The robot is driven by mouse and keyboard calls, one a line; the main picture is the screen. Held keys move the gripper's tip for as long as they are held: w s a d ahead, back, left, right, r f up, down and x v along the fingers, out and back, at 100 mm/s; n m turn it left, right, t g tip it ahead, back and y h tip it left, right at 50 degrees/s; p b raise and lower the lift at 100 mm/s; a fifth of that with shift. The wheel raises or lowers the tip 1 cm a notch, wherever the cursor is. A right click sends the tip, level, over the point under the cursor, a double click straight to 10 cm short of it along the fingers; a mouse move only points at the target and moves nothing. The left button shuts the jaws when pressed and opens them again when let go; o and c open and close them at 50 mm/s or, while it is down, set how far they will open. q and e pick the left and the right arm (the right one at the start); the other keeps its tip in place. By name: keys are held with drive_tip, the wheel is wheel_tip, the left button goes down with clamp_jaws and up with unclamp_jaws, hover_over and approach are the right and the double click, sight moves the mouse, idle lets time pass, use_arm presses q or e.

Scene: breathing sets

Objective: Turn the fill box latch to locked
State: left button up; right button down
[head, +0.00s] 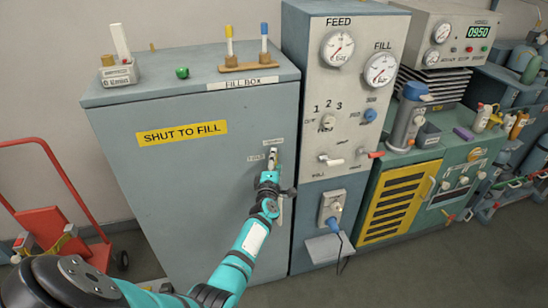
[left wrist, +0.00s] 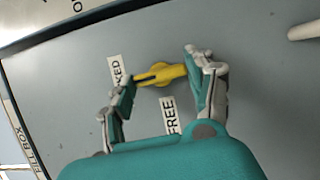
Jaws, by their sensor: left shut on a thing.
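The fill box (head: 215,180) is a tall grey-blue cabinet with its front door closed and a yellow "SHUT TO FILL" sign. My left gripper (head: 272,162) is at the right side of this door, hiding most of the latch in the head view. In the left wrist view, the latch (left wrist: 160,75) is a yellow handle between the two fingers of my left gripper (left wrist: 158,88), which is shut on it. One end points towards a label ending in "KED" (left wrist: 116,70). The "FREE" label (left wrist: 169,116) is beside the latch. My right gripper is not in view.
A pale bar (left wrist: 305,27) stands out from the door near the latch. The feed and fill panel (head: 340,110) stands right of the box. A red hand truck (head: 65,225) is at the left. Small items, including a green knob (head: 182,72), are on the box top.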

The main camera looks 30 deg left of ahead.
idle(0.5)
use_arm(q)
drive_tip(key=o, duration=1.2)
drive_tip(key=shift+d, duration=0.1)
drive_tip(key=v, duration=1.2)
